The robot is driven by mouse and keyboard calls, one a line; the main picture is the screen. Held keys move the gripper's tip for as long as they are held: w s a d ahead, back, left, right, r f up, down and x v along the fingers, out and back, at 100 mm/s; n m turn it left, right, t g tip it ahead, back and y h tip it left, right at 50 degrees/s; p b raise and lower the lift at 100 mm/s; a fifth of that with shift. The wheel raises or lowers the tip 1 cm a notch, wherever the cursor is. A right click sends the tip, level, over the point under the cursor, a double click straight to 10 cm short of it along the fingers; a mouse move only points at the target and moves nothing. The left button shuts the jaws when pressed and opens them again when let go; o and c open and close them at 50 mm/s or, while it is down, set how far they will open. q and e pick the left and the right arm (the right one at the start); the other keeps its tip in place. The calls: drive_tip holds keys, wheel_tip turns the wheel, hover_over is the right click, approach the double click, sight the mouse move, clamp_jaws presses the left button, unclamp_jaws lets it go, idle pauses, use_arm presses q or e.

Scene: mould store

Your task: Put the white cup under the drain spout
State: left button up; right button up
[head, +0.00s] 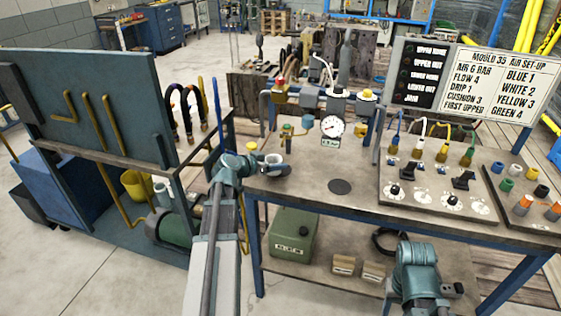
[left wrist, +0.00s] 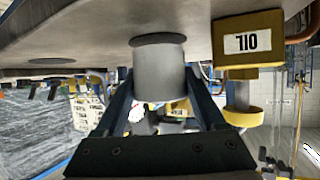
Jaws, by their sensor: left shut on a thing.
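The white cup (head: 274,159) is at the left end of the bench top, in my left gripper (head: 268,168). In the left wrist view, which is upside down, the pale grey cup (left wrist: 159,75) sits between the two fingers. Its base is at a dark round pad (left wrist: 158,39); I cannot tell whether it touches. The air unit with a gauge (head: 332,126) stands behind and right of the cup. Small green and yellow fittings (head: 287,133) are behind the cup; I cannot clearly pick out the drain spout. My right arm is at the lower right, its fingertips not clear.
A second dark disc (head: 340,186) lies on bare bench top to the right. A valve panel (head: 435,195) fills the right side. A blue-grey board (head: 85,105) stands left of the bench.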

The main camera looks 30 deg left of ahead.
sight(278, 161)
use_arm(q)
drive_tip(key=shift+w, duration=0.15)
drive_tip(key=shift+w, duration=0.35)
drive_tip(key=w, duration=0.2)
drive_tip(key=shift+w+d, duration=0.2)
drive_tip(key=shift+w, duration=0.2)
drive_tip(key=shift+d+f+b, duration=0.1)
drive_tip(key=shift+f+b, duration=0.6)
drive_tip(key=shift+f, duration=0.2)
drive_tip(key=o, duration=1.3)
